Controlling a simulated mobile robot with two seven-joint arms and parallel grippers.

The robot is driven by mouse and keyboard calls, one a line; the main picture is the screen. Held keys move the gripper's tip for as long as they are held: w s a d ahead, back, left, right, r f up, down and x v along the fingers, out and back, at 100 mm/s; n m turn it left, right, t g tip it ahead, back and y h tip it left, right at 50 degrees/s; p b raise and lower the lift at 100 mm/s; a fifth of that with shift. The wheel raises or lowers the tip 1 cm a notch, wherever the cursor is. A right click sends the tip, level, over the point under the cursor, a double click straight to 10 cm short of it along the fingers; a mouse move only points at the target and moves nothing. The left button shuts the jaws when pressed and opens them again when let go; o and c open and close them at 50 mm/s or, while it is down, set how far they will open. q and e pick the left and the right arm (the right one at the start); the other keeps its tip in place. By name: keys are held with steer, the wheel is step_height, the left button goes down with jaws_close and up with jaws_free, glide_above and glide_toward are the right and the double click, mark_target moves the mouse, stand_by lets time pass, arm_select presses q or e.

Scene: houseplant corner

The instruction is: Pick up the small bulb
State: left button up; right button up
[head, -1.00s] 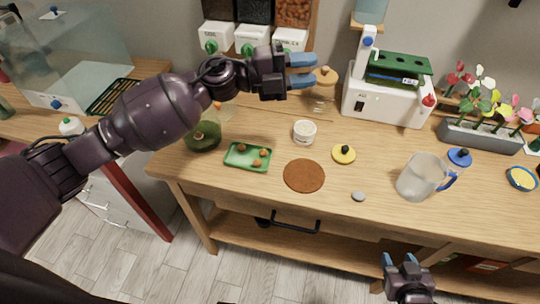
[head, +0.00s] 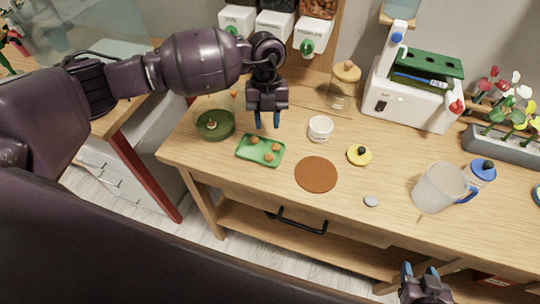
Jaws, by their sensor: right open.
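Several small brown bulbs (head: 275,147) lie in a green tray (head: 243,151) on the wooden table. They look close in size, and I cannot tell for sure which is the smallest. My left gripper (head: 267,121) points down just behind the tray's far edge. My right gripper (head: 420,272) is low at the bottom right, in front of the table's front edge, open and empty.
A green glass bowl (head: 226,131) stands left of the tray. A white cup (head: 320,129), a brown round mat (head: 316,175) and a yellow disc (head: 359,155) are to the right. A cork-topped jar (head: 343,95) and a clear pitcher (head: 436,190) stand further right.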

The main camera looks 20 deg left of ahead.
mark_target(269, 154)
arm_select(q)
steer(key=shift+p+x, duration=0.45)
steer(key=shift+x, duration=4.85)
